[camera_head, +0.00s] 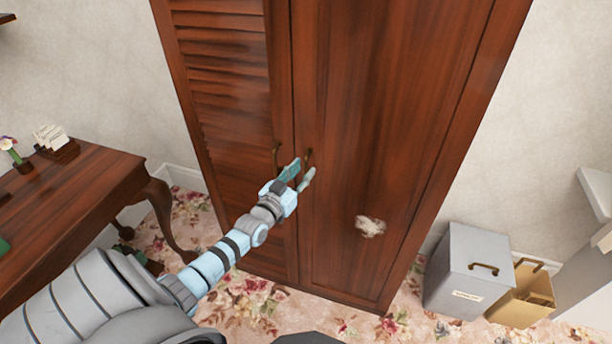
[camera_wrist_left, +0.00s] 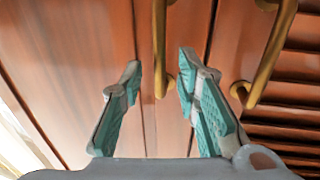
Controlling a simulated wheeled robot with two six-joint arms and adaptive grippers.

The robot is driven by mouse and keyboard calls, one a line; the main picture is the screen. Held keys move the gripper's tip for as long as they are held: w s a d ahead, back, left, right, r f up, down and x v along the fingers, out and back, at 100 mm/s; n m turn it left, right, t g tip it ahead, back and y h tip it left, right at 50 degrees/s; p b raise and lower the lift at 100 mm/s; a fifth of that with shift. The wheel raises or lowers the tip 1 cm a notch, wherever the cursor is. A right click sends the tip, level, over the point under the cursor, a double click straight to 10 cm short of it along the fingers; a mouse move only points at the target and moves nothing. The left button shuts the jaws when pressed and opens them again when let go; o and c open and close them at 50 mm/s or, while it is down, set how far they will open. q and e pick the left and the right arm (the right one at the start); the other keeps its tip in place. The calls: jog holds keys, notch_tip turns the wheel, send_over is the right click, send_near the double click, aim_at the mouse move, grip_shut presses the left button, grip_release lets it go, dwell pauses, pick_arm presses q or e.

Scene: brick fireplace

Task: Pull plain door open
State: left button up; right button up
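A tall dark-red wooden wardrobe has a plain door (camera_head: 370,110) on the right and a louvered door (camera_head: 225,80) on the left. The plain door is shut. Its brass handle (camera_head: 308,155) is beside the seam, and it shows in the wrist view (camera_wrist_left: 159,45). The louvered door's handle (camera_head: 276,153) is close to it. My left gripper (camera_head: 303,172) is open at the handles. In the wrist view its fingers (camera_wrist_left: 160,68) stand on either side of the plain door's handle, with gaps on both sides. My right gripper is out of view.
A wooden desk (camera_head: 80,190) with a flower and card holder stands at left. A grey box (camera_head: 465,270) and a tan box (camera_head: 525,297) stand on the floral carpet (camera_head: 350,325) right of the wardrobe. A pale patch (camera_head: 370,227) shows low on the plain door.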

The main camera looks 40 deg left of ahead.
pick_arm(q)
jog(key=shift+w+a+b, duration=0.15)
jog(key=shift+w+b, duration=0.4)
jog(key=shift+w, duration=0.65)
jog(key=shift+c, duration=0.5)
grip_shut()
